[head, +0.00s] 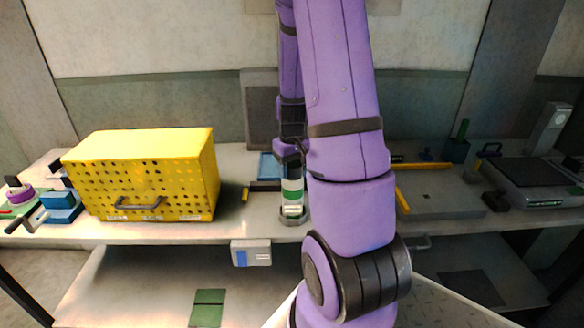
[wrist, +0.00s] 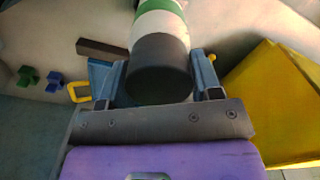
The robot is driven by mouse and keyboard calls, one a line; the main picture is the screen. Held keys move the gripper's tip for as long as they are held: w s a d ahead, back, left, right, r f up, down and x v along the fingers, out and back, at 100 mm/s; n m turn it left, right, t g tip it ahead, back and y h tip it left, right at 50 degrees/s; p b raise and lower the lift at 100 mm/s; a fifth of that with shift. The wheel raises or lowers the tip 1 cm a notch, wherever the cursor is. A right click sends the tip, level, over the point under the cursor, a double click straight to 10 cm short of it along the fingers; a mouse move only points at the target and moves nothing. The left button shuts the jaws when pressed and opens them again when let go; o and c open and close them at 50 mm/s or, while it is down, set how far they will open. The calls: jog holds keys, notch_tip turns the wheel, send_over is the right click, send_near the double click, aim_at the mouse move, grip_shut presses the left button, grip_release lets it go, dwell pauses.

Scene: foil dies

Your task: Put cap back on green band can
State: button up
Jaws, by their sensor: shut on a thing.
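The green band can (head: 292,184) stands upright near the front edge of the bench, white with a green band, in a round grey base (head: 293,216). It also shows in the wrist view (wrist: 155,22), beyond the cap. The black cap (wrist: 160,68) lies between my two fingers, in line with the can and seemingly against its top end. Whether it is fully seated cannot be told. My gripper (wrist: 162,82) is shut on the cap. In the head view my gripper (head: 290,152) is above the can, partly hidden by my arm.
A yellow perforated box (head: 140,175) with a handle stands left of the can. A blue tray (head: 268,165) and a dark bar (head: 265,187) lie behind and left of it. A flat grey plate (head: 440,200) and a scale (head: 530,180) are at right.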

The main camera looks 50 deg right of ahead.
dwell(0.3)
jog(key=o, duration=1.2)
jog(key=shift+r, duration=3.5)
grip_shut()
jog(key=shift+f, duration=1.8)
